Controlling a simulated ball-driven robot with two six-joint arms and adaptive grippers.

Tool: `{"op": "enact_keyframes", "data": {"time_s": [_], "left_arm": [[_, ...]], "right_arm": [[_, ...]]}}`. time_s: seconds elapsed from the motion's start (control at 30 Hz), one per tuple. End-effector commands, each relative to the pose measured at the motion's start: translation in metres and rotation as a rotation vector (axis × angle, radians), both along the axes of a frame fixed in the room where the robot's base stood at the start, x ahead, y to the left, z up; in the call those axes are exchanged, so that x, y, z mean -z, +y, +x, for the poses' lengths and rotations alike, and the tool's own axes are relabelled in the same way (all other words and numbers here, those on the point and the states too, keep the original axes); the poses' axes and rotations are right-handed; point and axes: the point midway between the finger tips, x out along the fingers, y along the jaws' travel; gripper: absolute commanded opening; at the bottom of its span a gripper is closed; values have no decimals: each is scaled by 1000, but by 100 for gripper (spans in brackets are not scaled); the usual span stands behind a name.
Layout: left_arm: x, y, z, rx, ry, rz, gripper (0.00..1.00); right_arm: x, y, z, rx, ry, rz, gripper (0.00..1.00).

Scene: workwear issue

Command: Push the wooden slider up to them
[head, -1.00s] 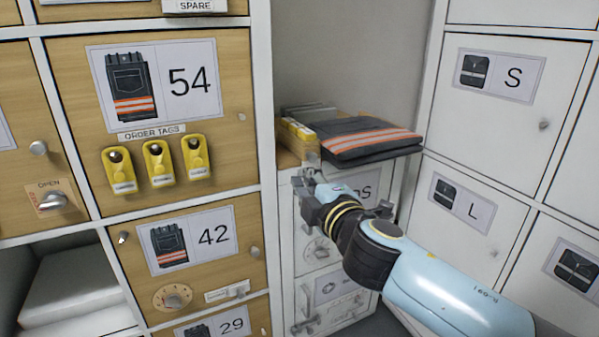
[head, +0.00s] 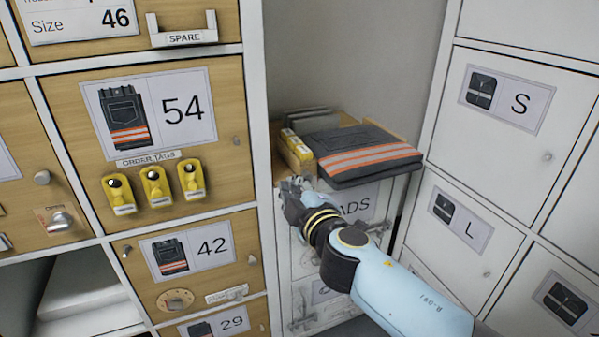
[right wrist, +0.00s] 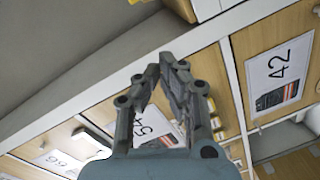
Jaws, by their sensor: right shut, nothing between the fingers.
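My right gripper (head: 292,186) is shut and empty in the head view. It is in front of the low white cabinet, just below a light-wood piece (head: 306,166) at the cabinet top's front left. I cannot tell whether they touch; this piece may be the wooden slider. Yellow items (head: 296,143) stand along it. Folded dark trousers with orange stripes (head: 368,155) lie to its right. In the right wrist view the closed fingers (right wrist: 160,68) show with nothing between them. My left gripper is not in view.
Wooden lockers stand left, with three yellow order tags (head: 154,187) hanging below the 54 label (head: 150,112). White lockers (head: 500,130) stand right. Grey flat items (head: 305,117) lie behind the yellow ones. A grey wall closes the back; the space above the trousers is free.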

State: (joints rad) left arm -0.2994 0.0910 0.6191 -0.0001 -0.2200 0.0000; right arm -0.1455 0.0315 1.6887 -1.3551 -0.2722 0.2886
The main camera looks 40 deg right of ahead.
Motion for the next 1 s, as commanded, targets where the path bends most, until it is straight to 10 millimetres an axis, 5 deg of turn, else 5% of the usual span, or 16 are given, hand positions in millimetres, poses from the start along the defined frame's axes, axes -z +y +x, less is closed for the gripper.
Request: {"op": "enact_keyframes", "data": {"time_s": [0.27,0.5,1.0], "left_arm": [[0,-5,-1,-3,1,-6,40],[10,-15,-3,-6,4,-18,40],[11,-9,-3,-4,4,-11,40]], "right_arm": [[6,-17,59,1,-1,-2,0],[22,-45,55,1,1,-3,0],[24,-53,54,0,-1,-1,0]]}}
